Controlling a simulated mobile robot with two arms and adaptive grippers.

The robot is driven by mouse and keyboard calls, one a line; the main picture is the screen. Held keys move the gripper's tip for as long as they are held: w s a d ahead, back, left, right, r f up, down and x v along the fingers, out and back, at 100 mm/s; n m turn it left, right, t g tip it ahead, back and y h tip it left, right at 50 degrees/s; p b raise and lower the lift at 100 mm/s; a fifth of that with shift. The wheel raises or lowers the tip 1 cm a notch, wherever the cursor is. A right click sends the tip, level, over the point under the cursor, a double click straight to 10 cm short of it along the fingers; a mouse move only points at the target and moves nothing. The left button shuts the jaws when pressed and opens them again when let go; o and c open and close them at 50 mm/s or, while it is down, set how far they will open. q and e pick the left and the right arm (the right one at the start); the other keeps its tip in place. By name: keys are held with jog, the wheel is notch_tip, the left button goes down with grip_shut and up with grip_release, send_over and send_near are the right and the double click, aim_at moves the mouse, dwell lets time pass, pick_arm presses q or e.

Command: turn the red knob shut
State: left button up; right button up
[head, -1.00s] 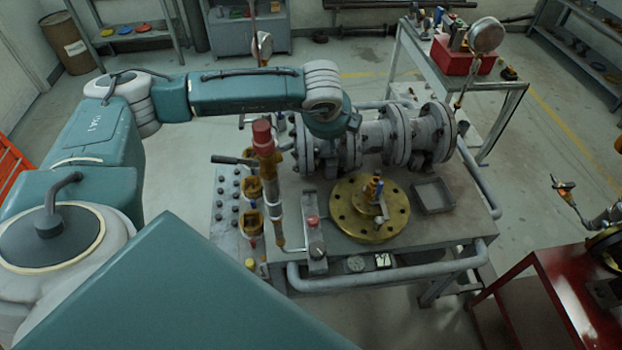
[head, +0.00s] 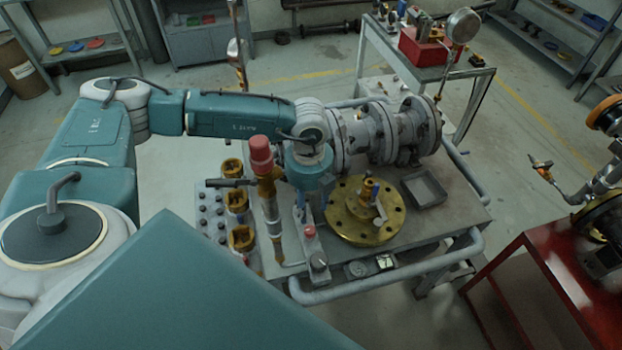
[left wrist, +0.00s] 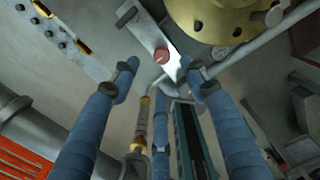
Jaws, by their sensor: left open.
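A small red knob (head: 310,231) sits on a narrow light metal plate (head: 316,250) at the front of the workbench, left of the brass flange (head: 350,232). In the left wrist view the red knob (left wrist: 162,56) lies just beyond and between my fingertips. My left gripper (head: 309,208) points down close above the plate, its fingers partly hidden by the wrist. The left wrist view shows the left gripper (left wrist: 160,76) open, with nothing between its fingers. I cannot tell the exact gap to the knob. My right gripper is not in view.
A brass upright pipe with a larger red cap (head: 261,152) and a side lever stands just left of my gripper. Flanged grey pipework (head: 385,135) lies behind. A grey tray (head: 424,189) sits right of the flange. A pipe rail (head: 390,274) edges the bench front.

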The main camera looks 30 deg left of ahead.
aim_at(310, 229)
pick_arm(q)
jog(key=f+p, duration=0.1)
jog(key=f, duration=0.2)
jog(key=f+p, duration=0.1)
jog(key=f, duration=0.2)
jog(key=f+p, duration=0.1)
jog(key=f, duration=0.2)
jog(key=shift+s+d+f, duration=0.2)
jog(key=shift+d+f, duration=0.05)
jog(key=shift+f, duration=0.15)
jog(key=shift+a+f, duration=0.1)
jog(key=shift+f, duration=0.5)
grip_shut()
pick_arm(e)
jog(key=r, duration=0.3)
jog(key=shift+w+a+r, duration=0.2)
